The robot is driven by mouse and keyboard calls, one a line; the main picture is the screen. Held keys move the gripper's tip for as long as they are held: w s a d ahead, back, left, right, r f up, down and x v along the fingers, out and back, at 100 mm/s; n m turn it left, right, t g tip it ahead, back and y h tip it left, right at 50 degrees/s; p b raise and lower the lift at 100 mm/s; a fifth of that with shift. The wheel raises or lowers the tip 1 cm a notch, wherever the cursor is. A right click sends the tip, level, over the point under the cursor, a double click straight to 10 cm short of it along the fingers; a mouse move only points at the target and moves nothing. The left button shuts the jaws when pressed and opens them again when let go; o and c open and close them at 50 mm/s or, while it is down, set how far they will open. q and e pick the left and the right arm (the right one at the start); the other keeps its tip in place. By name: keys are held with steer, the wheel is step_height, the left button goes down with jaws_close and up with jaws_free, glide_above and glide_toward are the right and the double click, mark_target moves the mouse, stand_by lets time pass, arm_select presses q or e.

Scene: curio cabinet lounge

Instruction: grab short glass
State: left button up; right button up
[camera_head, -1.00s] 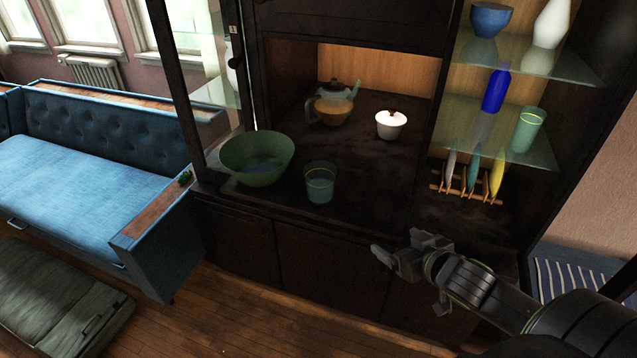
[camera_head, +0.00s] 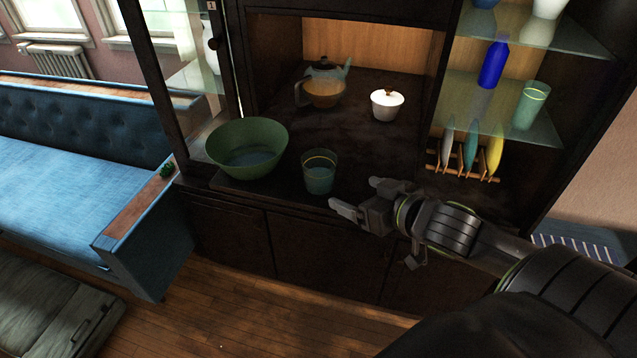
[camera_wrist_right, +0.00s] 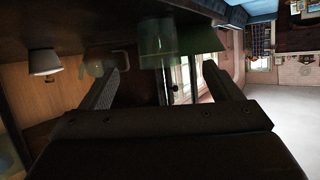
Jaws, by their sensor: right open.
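The short glass (camera_head: 319,172) is a small green see-through tumbler with a yellow band. It stands upright near the front edge of the dark cabinet counter (camera_head: 350,150). In the right wrist view the short glass (camera_wrist_right: 158,42) shows beyond the fingertips, roughly between them. My right gripper (camera_head: 353,195) is open and empty. It is just right of the glass and slightly nearer, its fingers pointing toward it, apart from it. In the right wrist view its two fingers (camera_wrist_right: 160,82) are spread wide. My left gripper does not show.
A green bowl (camera_head: 247,147) stands close left of the glass. A taller green glass (camera_head: 530,105) and a blue bottle (camera_head: 493,63) stand on a glass shelf. Colored plates (camera_head: 470,146) stand in a rack below.

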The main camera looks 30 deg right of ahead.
mark_target(328, 181)
steer(key=b+x, duration=0.1)
steer(key=x, duration=0.7)
steer(key=shift+w, duration=0.2)
steer(key=shift+w+f, duration=0.3)
steer(key=shift+w, duration=0.2)
steer(key=shift+w+f, duration=0.2)
steer(key=shift+w, duration=0.25)
steer(key=shift+f+p+x, duration=0.2)
steer(key=shift+p+x, duration=0.45)
steer(key=shift+x, duration=1.55)
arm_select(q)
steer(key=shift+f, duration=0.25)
arm_select(e)
steer(key=shift+s+d, duration=0.15)
steer(key=shift+c, duration=0.3)
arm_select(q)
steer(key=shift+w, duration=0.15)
arm_select(e)
steer(key=c, duration=1.2)
